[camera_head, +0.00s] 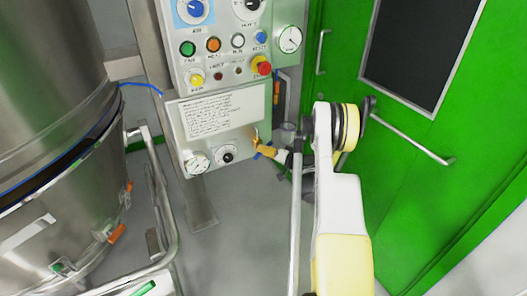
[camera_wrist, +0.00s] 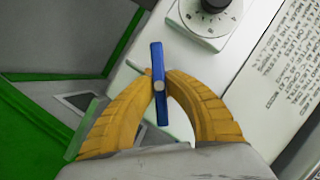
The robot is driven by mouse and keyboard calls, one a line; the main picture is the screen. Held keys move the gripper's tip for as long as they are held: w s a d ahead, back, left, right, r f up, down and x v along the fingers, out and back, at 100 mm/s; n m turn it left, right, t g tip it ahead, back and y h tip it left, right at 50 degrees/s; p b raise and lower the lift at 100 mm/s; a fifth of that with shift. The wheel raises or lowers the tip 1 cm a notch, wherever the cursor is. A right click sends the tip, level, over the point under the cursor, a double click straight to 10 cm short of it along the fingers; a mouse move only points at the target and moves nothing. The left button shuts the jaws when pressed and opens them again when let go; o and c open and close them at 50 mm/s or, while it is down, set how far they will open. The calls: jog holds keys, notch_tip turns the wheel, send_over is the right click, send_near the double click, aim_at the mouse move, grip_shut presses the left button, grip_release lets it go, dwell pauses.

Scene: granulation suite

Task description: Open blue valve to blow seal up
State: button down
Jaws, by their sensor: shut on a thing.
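The blue valve (camera_wrist: 157,60) is a narrow blue lever with a round pale hub at its middle. It stands nearly upright in the wrist view. My gripper (camera_wrist: 161,83) has its two yellow ribbed fingers closed on the lever, one from each side near the hub. In the head view my gripper (camera_head: 262,149) is at the lower right edge of the control panel (camera_head: 245,103). Only a small bit of the blue valve (camera_head: 257,156) shows there, the rest hidden by the fingers.
A black dial (camera_wrist: 213,4) sits close beside the valve. A pressure gauge (camera_head: 197,162) is at the panel's lower left. A large steel vessel (camera_head: 50,90) stands at left. A green door (camera_head: 420,130) with a long handle (camera_head: 412,133) is at right, close to my arm.

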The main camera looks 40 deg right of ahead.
jog(key=shift+a+n+g+h, duration=0.15)
jog(key=shift+n+g+h, duration=0.2)
jog(key=shift+n, duration=0.35)
jog(key=shift+f+n+g+h, duration=0.1)
jog(key=shift+n+g+h, duration=0.15)
jog(key=shift+n+h, duration=0.65)
jog(key=shift+n+g+h, duration=0.4)
jog(key=shift+n+h, duration=0.45)
jog(key=shift+n, duration=0.85)
dwell(2.0)
dwell(0.4)
jog(key=c, duration=1.4)
grip_release()
notch_tip(320, 180, up, 10)
jog(key=shift+r, duration=0.1)
